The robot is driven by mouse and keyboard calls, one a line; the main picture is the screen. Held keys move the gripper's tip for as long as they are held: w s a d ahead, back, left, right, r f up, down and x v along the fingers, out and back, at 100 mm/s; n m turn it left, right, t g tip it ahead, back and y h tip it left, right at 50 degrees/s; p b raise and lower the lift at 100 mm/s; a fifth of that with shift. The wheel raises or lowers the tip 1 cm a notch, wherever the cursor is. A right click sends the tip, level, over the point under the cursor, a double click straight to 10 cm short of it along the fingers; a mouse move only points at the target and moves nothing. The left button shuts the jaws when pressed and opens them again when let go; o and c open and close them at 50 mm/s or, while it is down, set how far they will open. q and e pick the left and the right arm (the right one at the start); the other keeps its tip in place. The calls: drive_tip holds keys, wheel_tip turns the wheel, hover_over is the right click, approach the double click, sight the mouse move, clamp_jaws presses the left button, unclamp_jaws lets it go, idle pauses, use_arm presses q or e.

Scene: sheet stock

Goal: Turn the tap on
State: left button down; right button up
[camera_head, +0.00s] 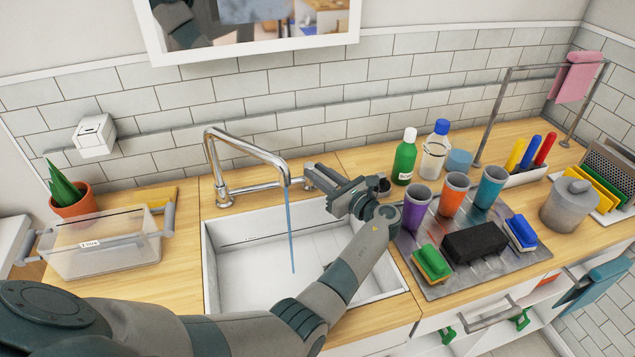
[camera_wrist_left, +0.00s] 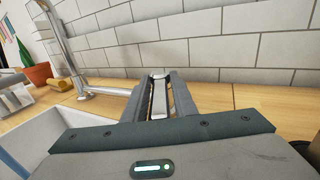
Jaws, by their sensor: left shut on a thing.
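The chrome tap (camera_head: 245,150) stands behind the white sink (camera_head: 240,270), its tall spout arching over the basin. A thin blue stream of water (camera_head: 291,230) falls from the spout into the sink. My left gripper (camera_head: 318,178) is at the right end of the tap's base, to the right of the spout. In the left wrist view my left gripper (camera_wrist_left: 158,80) has its fingers closed on the tap's lever (camera_wrist_left: 159,98), a pale metal piece between them. The gripper hides part of the lever in the head view. My right gripper is not in view.
A clear box (camera_head: 103,245) and a potted plant (camera_head: 70,200) stand left of the sink. Right of it, a metal tray (camera_head: 470,275) bears cups, sponges and a black block. Bottles (camera_head: 405,158) stand behind the tray. The tiled wall rises close behind the tap.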

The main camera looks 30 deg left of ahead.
use_arm(q)
drive_tip(key=shift+w+g, duration=0.1)
drive_tip(key=shift+g, duration=0.2)
drive_tip(key=shift+n, duration=0.3)
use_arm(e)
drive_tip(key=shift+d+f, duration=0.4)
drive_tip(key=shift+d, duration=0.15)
use_arm(q)
drive_tip(key=c, duration=1.6)
unclamp_jaws()
drive_tip(key=shift+c, duration=0.2)
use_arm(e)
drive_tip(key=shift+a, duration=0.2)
